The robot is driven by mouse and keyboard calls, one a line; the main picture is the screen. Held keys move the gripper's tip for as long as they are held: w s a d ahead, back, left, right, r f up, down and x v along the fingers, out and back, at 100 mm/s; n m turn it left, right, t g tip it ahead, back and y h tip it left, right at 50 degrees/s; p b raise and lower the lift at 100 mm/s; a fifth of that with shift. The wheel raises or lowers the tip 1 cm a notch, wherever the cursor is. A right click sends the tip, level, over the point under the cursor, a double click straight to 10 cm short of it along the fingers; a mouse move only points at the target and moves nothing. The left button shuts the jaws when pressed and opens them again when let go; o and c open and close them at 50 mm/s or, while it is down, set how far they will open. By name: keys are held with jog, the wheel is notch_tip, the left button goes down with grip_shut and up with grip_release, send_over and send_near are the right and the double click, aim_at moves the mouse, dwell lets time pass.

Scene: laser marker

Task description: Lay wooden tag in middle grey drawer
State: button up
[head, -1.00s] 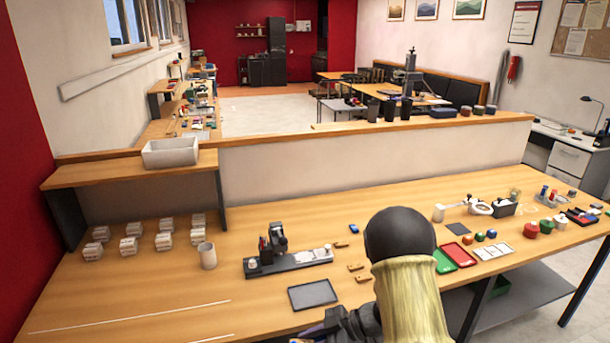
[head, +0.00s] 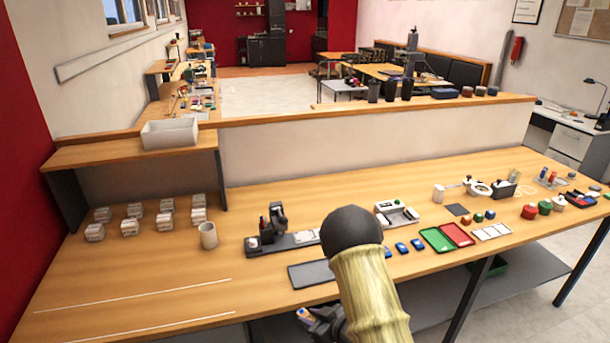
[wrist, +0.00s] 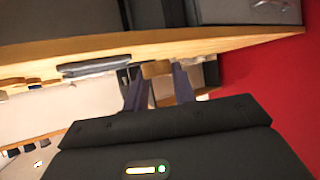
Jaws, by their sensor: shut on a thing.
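My gripper (wrist: 157,75) is shut on a small wooden tag (wrist: 156,68), which sits between its fingertips in the wrist view. In the head view my gripper (head: 322,325) shows only partly at the bottom edge, low by the bench's front, and the tag cannot be made out there. In the wrist view, which looks upside down, grey fronts (wrist: 225,11) show beyond the wooden bench edge, one with a metal handle (wrist: 270,5). I cannot tell which is the middle drawer or whether any is open.
The bench (head: 130,270) has a dark tray (head: 311,274) near its front edge, a black-topped station (head: 275,238), a white cup (head: 208,235) and several white blocks (head: 130,227). The left front of the bench top is mostly clear. A red wall (wrist: 270,85) stands beside the grey fronts.

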jog(key=s+d+f+m+t+h, duration=0.1)
jog(key=s+d+f+m+h, duration=0.1)
jog(key=d+f+m+h, duration=0.2)
jog(key=s+d+f+m+t+h, duration=0.1)
jog(key=d+f+m+h, duration=0.3)
jog(key=d, duration=0.5)
jog(key=shift+s+d+f+m+t+h, duration=0.3)
jog(key=shift+m+t, duration=0.2)
jog(key=shift+t, duration=0.3)
jog(key=shift+s, duration=0.15)
